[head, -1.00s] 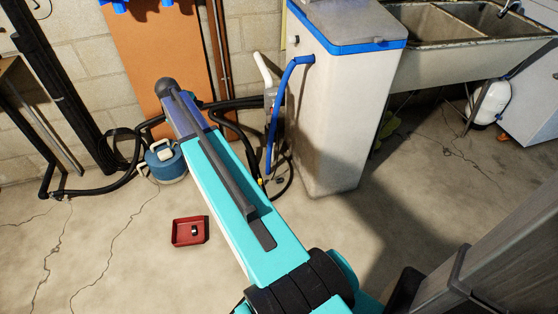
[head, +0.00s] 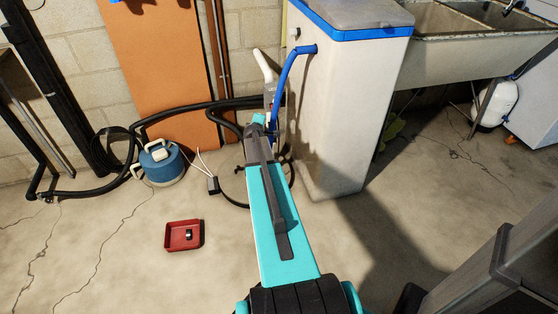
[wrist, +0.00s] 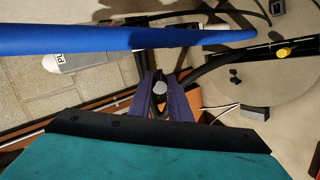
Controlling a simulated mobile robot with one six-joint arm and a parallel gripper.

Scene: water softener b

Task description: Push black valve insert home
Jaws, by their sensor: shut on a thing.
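My gripper (wrist: 160,78) shows in the wrist view as two dark purple fingers close together, shut on a small grey-and-black piece (wrist: 153,86). It may be the black valve insert; most of it is hidden between the fingers. A grey-white valve body with a printed label (wrist: 88,60) lies up and left of the fingertips, partly covered by the blue hose. In the head view the arm reaches the pipework (head: 269,92) beside the white softener cabinet (head: 345,120), and the gripper is mostly hidden behind the arm. I cannot tell whether the held piece touches the valve.
A blue hose (head: 285,75) bends from the cabinet down close to my arm and crosses the wrist view. Black hoses (head: 185,107) loop behind. A small dark box (head: 213,185) with white wires, a blue canister (head: 160,165) and a red tray (head: 184,235) stand left on open floor.

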